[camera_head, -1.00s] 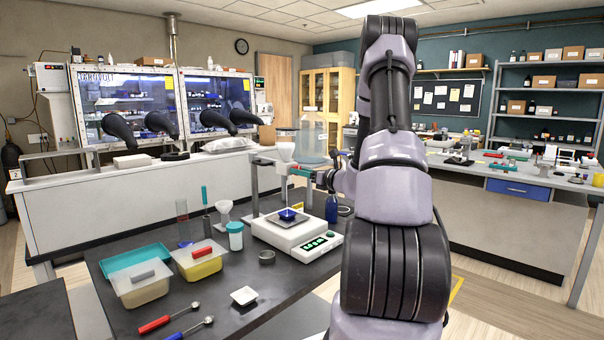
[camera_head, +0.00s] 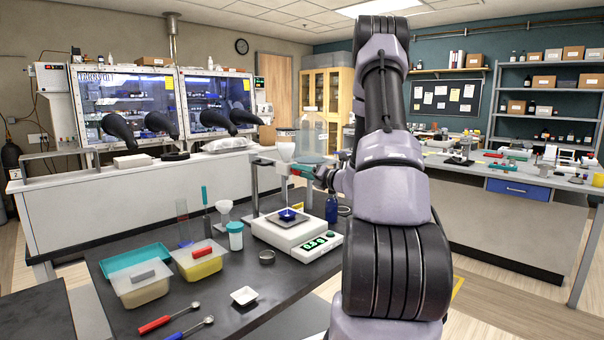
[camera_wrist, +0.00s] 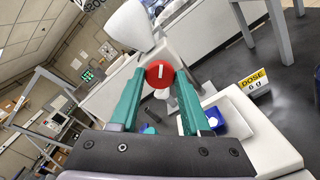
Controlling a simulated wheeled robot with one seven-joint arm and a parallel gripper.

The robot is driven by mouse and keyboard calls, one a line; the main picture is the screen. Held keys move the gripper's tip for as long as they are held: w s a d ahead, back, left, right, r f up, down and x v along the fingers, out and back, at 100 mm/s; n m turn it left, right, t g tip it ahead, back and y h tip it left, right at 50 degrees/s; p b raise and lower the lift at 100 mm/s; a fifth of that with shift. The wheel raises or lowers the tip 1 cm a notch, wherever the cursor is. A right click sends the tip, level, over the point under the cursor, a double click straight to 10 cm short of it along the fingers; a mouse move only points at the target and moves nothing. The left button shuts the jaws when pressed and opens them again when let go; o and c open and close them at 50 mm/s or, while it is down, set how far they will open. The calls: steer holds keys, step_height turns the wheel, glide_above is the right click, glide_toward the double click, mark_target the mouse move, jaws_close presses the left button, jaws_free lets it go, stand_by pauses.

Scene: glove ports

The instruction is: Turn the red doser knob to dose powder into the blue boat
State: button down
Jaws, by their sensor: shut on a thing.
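The red doser knob (camera_wrist: 160,73), a round disc with a white line, sits between the fingertips of my gripper (camera_wrist: 158,76) in the wrist view. My gripper is shut on it, one green finger on each side. The white line runs nearly upright in that view. In the head view my gripper (camera_head: 298,169) is beside the white doser funnel (camera_head: 286,151), and the knob is not clear there. The blue boat (camera_head: 288,214) rests on the balance pan below. It also shows in the wrist view (camera_wrist: 214,121), partly behind a finger, with a pale patch inside.
The white balance (camera_head: 284,235) has a green display, too small to read. A yellow "DOSE 6 g" sign (camera_wrist: 254,80) stands nearby. A blue bottle (camera_head: 331,208), a teal-lidded cup (camera_head: 235,236), lidded tubs (camera_head: 197,262) and scoops (camera_head: 168,319) share the dark bench.

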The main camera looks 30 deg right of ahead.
stand_by(0.4)
steer(key=shift+c, duration=1.9)
jaws_free()
steer(key=v, duration=1)
steer(key=shift+s, duration=0.4)
steer(key=shift+d, duration=0.2)
